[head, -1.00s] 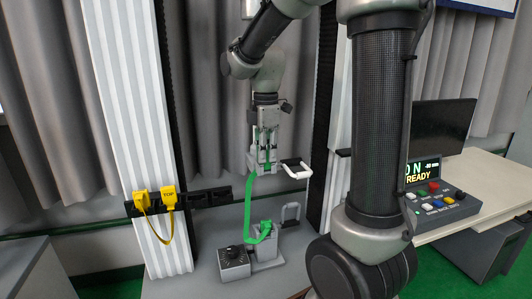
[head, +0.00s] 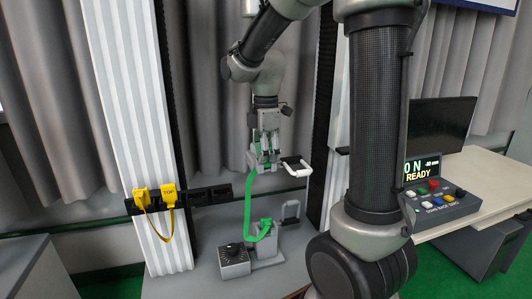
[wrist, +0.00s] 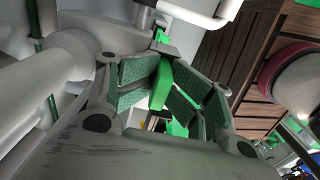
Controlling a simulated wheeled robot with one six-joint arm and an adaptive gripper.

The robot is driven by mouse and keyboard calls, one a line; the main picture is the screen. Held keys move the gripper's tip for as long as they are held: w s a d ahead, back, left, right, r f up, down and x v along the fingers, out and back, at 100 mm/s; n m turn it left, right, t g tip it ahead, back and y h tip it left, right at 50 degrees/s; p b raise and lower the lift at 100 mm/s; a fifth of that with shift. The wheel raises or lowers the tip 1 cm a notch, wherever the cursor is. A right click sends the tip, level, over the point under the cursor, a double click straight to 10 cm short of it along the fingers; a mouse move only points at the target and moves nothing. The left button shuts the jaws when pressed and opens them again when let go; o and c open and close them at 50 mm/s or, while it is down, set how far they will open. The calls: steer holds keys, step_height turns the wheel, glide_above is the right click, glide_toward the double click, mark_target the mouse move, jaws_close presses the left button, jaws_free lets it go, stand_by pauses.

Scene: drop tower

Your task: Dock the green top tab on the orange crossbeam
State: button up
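A green strap (head: 247,205) with a green top tab (wrist: 160,84) rises from the grey block low on the tower to my gripper (head: 268,150). In the wrist view my gripper (wrist: 165,88) has its green-padded fingers drawn in on both sides of the tab, and it looks shut on it. The tab is at a pale bracket with a white handle (head: 297,167); I cannot tell whether they touch. The strap's lower end (head: 263,228) sits at the grey block (head: 266,250). I cannot make out an orange crossbeam in these views.
Two yellow tabs (head: 169,195), one marked TOP, sit on a black rail (head: 205,196) at left, joined by a yellow strap. A grey knob box (head: 234,261) stands beside the block. At right are a button console (head: 440,203) and a monitor (head: 441,130) on a desk.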

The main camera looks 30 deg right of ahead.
steer(key=shift+w+r, duration=0.1)
steer(key=shift+r, duration=0.25)
step_height(320, 180, up, 12)
steer(key=f, duration=0.1)
steer(key=s+d+f+m+t, duration=0.1)
steer(key=s+f+m+t, duration=0.1)
steer(key=s+m, duration=0.5)
steer(key=s+d+f+m+t, duration=0.1)
steer(key=s+f+m, duration=0.3)
steer(key=s+m, duration=0.4)
steer(key=s+t, duration=0.1)
steer(key=s, duration=0.2)
steer(key=shift+s+m+t, duration=0.3)
steer(key=shift+s, duration=0.05)
